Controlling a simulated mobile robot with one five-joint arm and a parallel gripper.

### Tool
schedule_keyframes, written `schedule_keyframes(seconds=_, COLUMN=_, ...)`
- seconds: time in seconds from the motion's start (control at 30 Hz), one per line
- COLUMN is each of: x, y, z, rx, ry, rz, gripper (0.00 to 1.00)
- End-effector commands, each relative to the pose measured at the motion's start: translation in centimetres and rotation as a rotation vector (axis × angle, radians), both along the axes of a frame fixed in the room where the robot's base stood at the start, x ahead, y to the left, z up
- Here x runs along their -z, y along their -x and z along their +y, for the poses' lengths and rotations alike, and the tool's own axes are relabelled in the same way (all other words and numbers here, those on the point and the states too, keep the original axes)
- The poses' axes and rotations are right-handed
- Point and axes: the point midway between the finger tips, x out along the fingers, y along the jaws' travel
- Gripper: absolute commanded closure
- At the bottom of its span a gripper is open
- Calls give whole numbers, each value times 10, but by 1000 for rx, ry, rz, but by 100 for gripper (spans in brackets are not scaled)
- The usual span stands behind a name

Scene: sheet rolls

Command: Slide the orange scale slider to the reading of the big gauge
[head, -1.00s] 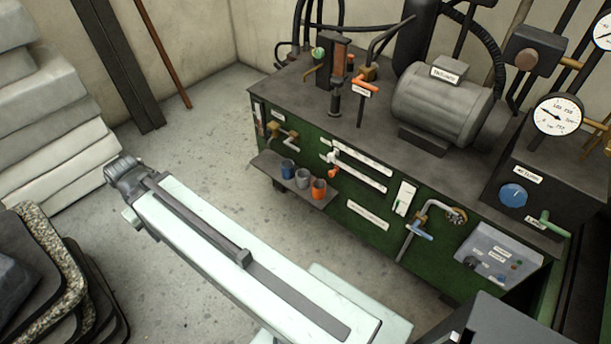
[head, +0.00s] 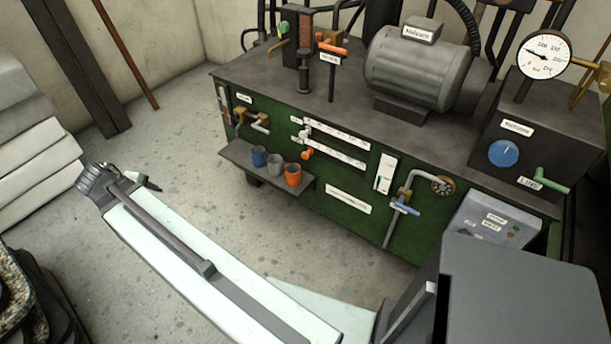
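The orange slider (head: 307,154) sits near the left end of the lower white scale strip (head: 340,158) on the green front of the bench. A white slider (head: 305,131) sits near the left end of the upper strip (head: 342,137). The big round gauge (head: 543,55) stands at the upper right, with a white face and a dark needle that points left and slightly up. Its exact reading is too small to tell. My pale arm link reaches up and left across the floor.
A shelf (head: 235,152) with blue, grey and orange cups juts out left of and below the scales. A blue-handled tap (head: 405,208) and a grey control box (head: 495,222) stick out to the right. Pale stacked slabs (head: 30,150) stand at the far left.

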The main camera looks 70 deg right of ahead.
Motion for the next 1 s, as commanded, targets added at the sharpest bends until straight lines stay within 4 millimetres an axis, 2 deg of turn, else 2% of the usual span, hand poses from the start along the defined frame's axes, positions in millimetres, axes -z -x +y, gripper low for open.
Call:
schedule_keyframes(seconds=0.03, x=50, y=6, z=-43, rx=-13, ry=76, rz=19, gripper=48)
schedule_keyframes(seconds=0.1, x=73, y=18, z=-98, rx=-50, ry=189, rz=64, gripper=48)
schedule_keyframes(seconds=0.17, x=90, y=32, z=-143, rx=-81, ry=285, rz=115, gripper=48)
schedule_keyframes(seconds=0.2, x=102, y=42, z=-172, rx=-103, ry=346, rz=156, gripper=48)
schedule_keyframes(seconds=0.3, x=128, y=73, z=-239, rx=-155, ry=489, rz=281, gripper=48)
schedule_keyframes(seconds=0.37, x=143, y=94, z=-277, rx=-187, ry=568, rz=372, gripper=48)
schedule_keyframes(seconds=0.4, x=153, y=109, z=-300, rx=-208, ry=616, rz=437, gripper=48)
schedule_keyframes(seconds=0.5, x=177, y=148, z=-354, rx=-263, ry=719, rz=620, gripper=48)
schedule_keyframes(seconds=0.6, x=198, y=189, z=-399, rx=-318, ry=795, rz=819, gripper=48)
schedule_keyframes(seconds=0.73, x=216, y=232, z=-439, rx=-384, ry=846, rz=1048, gripper=48)
schedule_keyframes(seconds=0.87, x=222, y=259, z=-460, rx=-428, ry=859, rz=1200, gripper=48)
schedule_keyframes(seconds=1.0, x=219, y=268, z=-468, rx=-448, ry=863, rz=1263, gripper=48)
